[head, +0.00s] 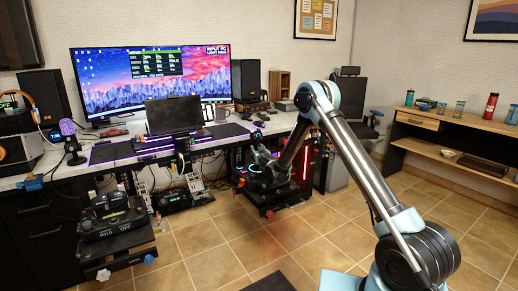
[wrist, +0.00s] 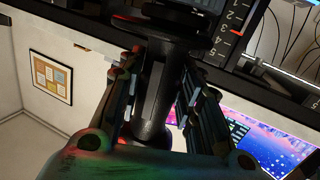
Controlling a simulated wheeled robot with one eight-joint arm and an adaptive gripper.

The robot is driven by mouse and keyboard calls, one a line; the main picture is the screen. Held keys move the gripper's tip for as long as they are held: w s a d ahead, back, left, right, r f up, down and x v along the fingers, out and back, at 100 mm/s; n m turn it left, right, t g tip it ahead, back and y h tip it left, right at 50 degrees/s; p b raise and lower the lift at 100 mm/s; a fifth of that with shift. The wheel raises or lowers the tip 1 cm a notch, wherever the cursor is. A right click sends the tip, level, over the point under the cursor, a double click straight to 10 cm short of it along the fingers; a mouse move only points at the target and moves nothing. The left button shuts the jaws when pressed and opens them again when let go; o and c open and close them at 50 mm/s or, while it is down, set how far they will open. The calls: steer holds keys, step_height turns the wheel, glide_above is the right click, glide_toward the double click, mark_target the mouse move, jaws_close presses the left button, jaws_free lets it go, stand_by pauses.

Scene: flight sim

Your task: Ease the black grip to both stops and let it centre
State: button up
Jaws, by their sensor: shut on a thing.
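The black grip (wrist: 154,95) is an upright dark post with a wider collar, and it fills the space between my gripper's fingers in the wrist view. My gripper (wrist: 158,72) is shut on it, one finger on each side. In the head view my gripper (head: 258,166) is low in front of the desk, by a dark unit with red lights. There the grip is too small and dark to pick out from the fingers. A numbered scale (wrist: 236,28) with a red mark stands beside the grip's collar in the wrist view.
The desk (head: 40,178) carries a wide monitor (head: 150,80) with a text panel, too small to read fully. A black control stand (head: 115,220) is at lower left. A wooden shelf unit (head: 460,130) stands right. Tiled floor (head: 215,240) between is mostly clear.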

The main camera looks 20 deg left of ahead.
steer(key=shift+s+a+f+n, duration=0.2)
steer(key=shift+s+a+n, duration=0.5)
steer(key=shift+s+n, duration=0.1)
stand_by(0.4)
steer(key=shift+w+d+r+m, duration=0.2)
steer(key=shift+w+d+m, duration=0.5)
steer(key=shift+w+m, duration=0.1)
